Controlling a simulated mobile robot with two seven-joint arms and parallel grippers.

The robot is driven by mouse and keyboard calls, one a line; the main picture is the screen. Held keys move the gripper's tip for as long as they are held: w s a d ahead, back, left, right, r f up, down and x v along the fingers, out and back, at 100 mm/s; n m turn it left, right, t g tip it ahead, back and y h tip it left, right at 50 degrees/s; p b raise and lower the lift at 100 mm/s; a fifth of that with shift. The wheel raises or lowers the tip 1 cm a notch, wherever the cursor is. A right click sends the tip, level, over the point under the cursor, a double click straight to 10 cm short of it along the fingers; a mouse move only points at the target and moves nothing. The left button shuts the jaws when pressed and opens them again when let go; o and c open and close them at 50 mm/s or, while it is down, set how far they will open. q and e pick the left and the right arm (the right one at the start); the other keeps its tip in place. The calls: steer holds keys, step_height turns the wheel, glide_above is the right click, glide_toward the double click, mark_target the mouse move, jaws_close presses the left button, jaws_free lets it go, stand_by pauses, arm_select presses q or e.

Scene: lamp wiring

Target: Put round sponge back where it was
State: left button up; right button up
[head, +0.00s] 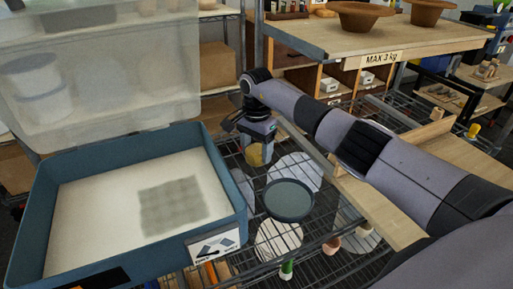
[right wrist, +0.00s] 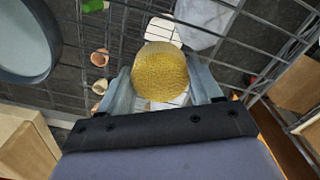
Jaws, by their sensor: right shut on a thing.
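The round sponge (head: 254,155) is yellow and sits between the fingers of my right gripper (head: 258,148), above the wire shelf just right of the blue bin. In the right wrist view the sponge (right wrist: 160,72) fills the space between the two grey fingers of my right gripper (right wrist: 161,80), which is shut on it. Wire mesh and pale flat pieces show beneath and behind it. Whether the sponge touches anything below cannot be told. My left gripper is not in view.
The blue bin (head: 240,190) with its clear lid raised stands left. On the wire shelf are a dark-rimmed round dish (head: 288,198), a pale disc (head: 279,239) and several small pegs. A wooden board (head: 376,212) lies right. Wooden bowls (head: 368,16) stand on the higher shelf.

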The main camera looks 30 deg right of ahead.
mark_target(256, 149)
steer(key=shift+f, duration=0.2)
steer(key=o, duration=0.9)
steer(key=shift+r, duration=0.1)
step_height(256, 149, up, 12)
steer(key=shift+r+b, duration=0.1)
steer(key=shift+b, duration=0.35)
